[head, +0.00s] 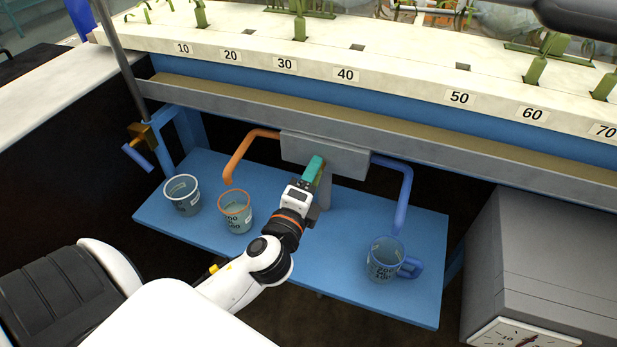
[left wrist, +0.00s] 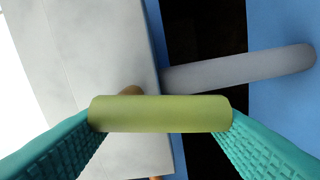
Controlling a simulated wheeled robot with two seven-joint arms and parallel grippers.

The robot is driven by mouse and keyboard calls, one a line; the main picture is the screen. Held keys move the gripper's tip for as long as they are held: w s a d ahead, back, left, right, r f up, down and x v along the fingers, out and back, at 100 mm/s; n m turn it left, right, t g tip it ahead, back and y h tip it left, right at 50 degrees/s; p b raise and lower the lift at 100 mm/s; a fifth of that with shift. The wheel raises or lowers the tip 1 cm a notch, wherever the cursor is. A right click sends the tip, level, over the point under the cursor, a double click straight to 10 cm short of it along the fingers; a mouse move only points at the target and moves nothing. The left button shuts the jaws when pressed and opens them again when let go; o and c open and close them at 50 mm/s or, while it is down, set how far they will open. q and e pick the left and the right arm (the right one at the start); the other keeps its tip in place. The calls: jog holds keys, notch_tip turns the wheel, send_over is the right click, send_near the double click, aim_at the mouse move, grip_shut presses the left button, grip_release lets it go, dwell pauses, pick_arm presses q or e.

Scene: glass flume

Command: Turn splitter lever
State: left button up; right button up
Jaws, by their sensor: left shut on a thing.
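The grey splitter box (head: 345,157) sits under the flume rail, with an orange pipe (head: 240,150) leaving it at the left and a blue pipe (head: 404,188) at the right. My left gripper (head: 315,166) is up against the front of the box. In the left wrist view, its teal fingers (left wrist: 160,122) are shut on the ends of a yellow-green lever handle (left wrist: 160,107). In the head view the gripper hides most of the lever. My right gripper is not in view.
On the blue shelf (head: 330,275) stand a white-rimmed beaker (head: 183,198), an orange-rimmed beaker (head: 235,214) below the orange pipe, and a blue-handled jug (head: 384,262) below the blue pipe. A grey cabinet with a dial (head: 545,250) stands at the right. A numbered ledge (head: 400,58) runs above.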

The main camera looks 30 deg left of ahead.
pick_arm(q)
jog(key=shift+d+f+n, duration=0.15)
jog(key=shift+f+n, duration=0.05)
jog(key=shift+n, duration=0.8)
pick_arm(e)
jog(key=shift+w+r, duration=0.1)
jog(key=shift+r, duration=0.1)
pick_arm(q)
jog(key=o, duration=1)
jog(key=shift+s+d, duration=0.1)
jog(key=shift+s, duration=0.2)
jog(key=shift+b+v, duration=0.8)
jog(key=shift+v, duration=4.9)
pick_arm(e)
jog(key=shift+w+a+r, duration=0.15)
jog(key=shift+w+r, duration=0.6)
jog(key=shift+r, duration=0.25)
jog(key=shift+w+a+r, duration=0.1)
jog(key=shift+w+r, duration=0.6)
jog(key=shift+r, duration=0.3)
